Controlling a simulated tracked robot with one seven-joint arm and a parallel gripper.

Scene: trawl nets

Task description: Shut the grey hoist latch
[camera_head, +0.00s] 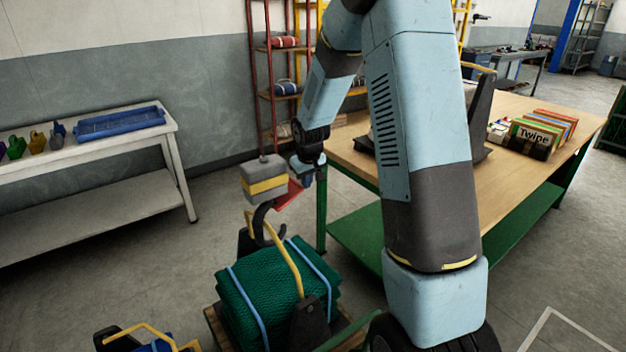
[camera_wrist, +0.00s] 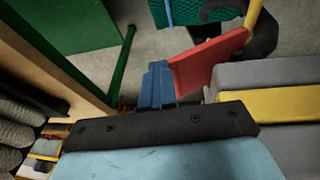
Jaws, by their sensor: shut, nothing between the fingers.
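The grey hoist block (camera_head: 264,187) with a yellow band hangs above the green net bundle; its side also fills the right of the wrist view (camera_wrist: 282,106). A red latch flap (camera_head: 289,195) sticks out at a slant from the block's lower right side. It shows large in the wrist view (camera_wrist: 205,62). The dark hook (camera_head: 261,222) hangs below the block, near the bundle's yellow bar; I cannot tell if they touch. My gripper (camera_head: 307,180) is shut and empty, close beside the flap. Its blue fingers (camera_wrist: 157,85) lie just left of the flap; contact is unclear.
The green net bundle (camera_head: 262,291) with blue straps and a yellow bar (camera_head: 287,262) stands under the hook. A wooden-topped bench (camera_head: 530,97) with green legs is at right. A white table (camera_head: 95,128) with a blue tray (camera_head: 120,122) is at left.

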